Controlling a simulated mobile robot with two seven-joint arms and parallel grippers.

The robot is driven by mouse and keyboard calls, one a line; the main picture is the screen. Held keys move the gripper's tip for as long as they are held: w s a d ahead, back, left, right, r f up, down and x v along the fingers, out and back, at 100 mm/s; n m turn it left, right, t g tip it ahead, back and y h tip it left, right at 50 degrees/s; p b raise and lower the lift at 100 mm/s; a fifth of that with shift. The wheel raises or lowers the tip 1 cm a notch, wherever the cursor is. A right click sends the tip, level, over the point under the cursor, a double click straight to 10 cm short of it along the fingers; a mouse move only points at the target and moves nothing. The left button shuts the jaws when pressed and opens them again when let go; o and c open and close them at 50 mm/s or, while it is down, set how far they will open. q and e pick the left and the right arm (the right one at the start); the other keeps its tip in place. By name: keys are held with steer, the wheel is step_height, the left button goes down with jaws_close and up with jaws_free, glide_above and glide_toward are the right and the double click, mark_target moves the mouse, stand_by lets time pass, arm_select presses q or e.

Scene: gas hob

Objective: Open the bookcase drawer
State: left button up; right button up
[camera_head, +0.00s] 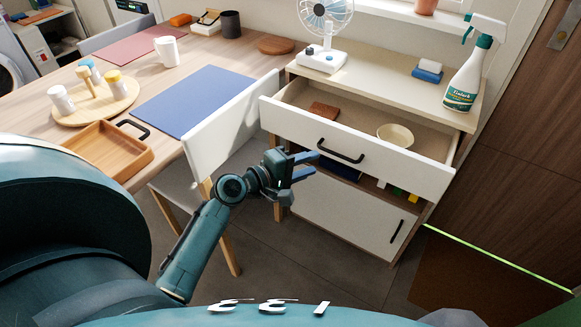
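The bookcase (335,219) is a low white and wood unit at the right. Its top drawer (405,168) is pulled out, with the inside showing. A black bar handle (340,152) sits on the drawer's white front. Inside the drawer are a brown block (323,110) and a cream bowl (394,135). My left gripper (305,166) is in front of the drawer, left of and a little below the handle. Its blue-tipped fingers are apart with nothing between them, and it appears clear of the handle. My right gripper is out of view.
A white chair (228,124) stands close to my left arm. The table (125,80) behind it holds a wooden tray (109,149) and a blue mat (192,100). A fan (322,58) and spray bottle (467,75) stand on the bookcase top. Floor before the bookcase is clear.

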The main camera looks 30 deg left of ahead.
arm_select(q)
steer(key=v, duration=0.5)
steer(key=shift+r, duration=0.1)
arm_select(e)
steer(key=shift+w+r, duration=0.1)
